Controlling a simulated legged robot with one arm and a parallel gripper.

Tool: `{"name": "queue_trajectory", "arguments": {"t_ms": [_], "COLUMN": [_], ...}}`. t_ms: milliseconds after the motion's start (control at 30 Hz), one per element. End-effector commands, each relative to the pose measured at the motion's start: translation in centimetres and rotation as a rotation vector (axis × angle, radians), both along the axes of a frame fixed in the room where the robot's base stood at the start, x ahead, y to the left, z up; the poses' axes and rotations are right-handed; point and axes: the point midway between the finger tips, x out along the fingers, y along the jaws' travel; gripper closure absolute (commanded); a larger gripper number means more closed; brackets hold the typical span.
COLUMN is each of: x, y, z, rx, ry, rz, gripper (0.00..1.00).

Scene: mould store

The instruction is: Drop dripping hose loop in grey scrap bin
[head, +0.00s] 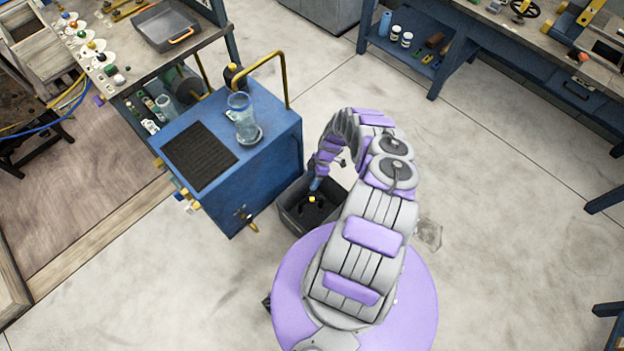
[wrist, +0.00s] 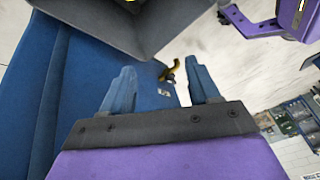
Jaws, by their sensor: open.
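The grey scrap bin (head: 294,218) stands on the floor beside the blue cart. In the wrist view its grey wall (wrist: 165,28) fills the top. A dark loop-like thing with a yellow part (head: 312,203) lies inside the bin; it looks like the hose loop, partly hidden by my arm. A bit of dark and yellow shows at the top edge of the wrist view (wrist: 131,3). My gripper (head: 316,184) is over the bin, partly hidden by my arm. In the wrist view its blue fingers (wrist: 160,68) are apart, with nothing held between them.
The blue cart (head: 262,165) stands close left of the bin. It carries a glass jug (head: 241,112), a black mat (head: 198,156) and a yellow handle. A bench (head: 95,65) is at upper left, another (head: 478,28) at upper right. The floor to the right is mostly clear.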

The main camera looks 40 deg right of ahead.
Motion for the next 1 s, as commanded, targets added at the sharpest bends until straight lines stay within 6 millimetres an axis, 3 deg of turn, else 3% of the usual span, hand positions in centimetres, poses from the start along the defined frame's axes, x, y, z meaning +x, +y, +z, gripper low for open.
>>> {"name": "queue_trajectory", "arguments": {"t_ms": [267, 700, 1000], "x": [-0.1, -0.2, -0.3], "y": [-1.8, -5.9, -6.8], "z": [4.4, 13.1, 15.0], "rx": [0.0, -0.004, -0.002], "ry": [0.002, 0.0, 0.001], "rz": [0.0, -0.001, 0.0], "gripper": [0.39, 0.39, 0.39]}}
